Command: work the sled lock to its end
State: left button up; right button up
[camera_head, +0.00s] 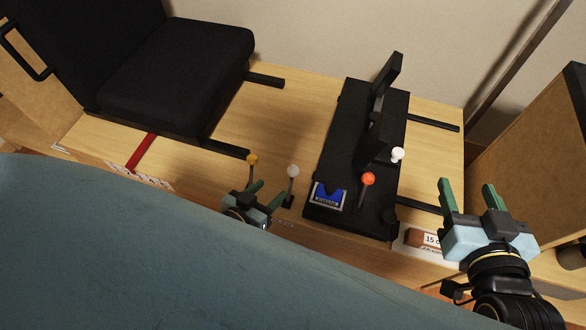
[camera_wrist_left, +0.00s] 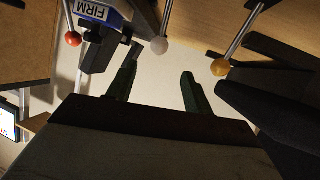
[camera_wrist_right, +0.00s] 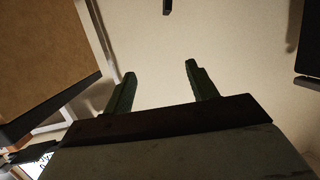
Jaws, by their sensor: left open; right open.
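No readable label says which part is the sled lock. A yellow-knobbed lever (camera_head: 252,159) and a grey-white-knobbed lever (camera_head: 292,171) stand at the panel's front, beside my left gripper (camera_head: 267,192). The left wrist view shows the yellow knob (camera_wrist_left: 220,68) and the grey-white knob (camera_wrist_left: 159,45). My left gripper is open and empty; I cannot tell whether a finger touches a lever. An orange-knobbed lever (camera_head: 368,179) and a white knob (camera_head: 397,154) are on the black unit (camera_head: 348,110). My right gripper (camera_head: 467,186) is open and empty, right of that unit.
A black seat (camera_head: 180,75) and dark rails (camera_head: 435,124) are on the wooden platform. A red strip (camera_head: 140,153) lies at its left. A blue label plate (camera_head: 329,197) is on the black unit. A brown panel (camera_head: 530,160) stands at the right.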

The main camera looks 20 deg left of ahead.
aim_at(290, 173)
pick_arm(q)
jog(key=b+x, duration=0.1)
jog(key=x, duration=0.5)
jog(key=shift+w+d+f, duration=0.15)
jog(key=shift+w, duration=0.05)
jog(key=b+x, duration=0.1)
jog(key=x, duration=0.3)
jog(key=shift+w+b, duration=0.15)
jog(key=shift+b, duration=0.15)
jog(key=shift+w+d+f, duration=0.1)
jog(key=shift+w+f, duration=0.15)
jog(key=shift+w, duration=0.3)
pick_arm(e)
notch_tip(290, 173, up, 11)
jog(key=a+t+y, duration=0.2)
jog(key=t+y, duration=0.1)
jog(key=t, duration=0.4)
jog(key=shift+s+r+t, duration=0.2)
jog(key=shift+s+t, duration=0.2)
pick_arm(q)
grip_shut()
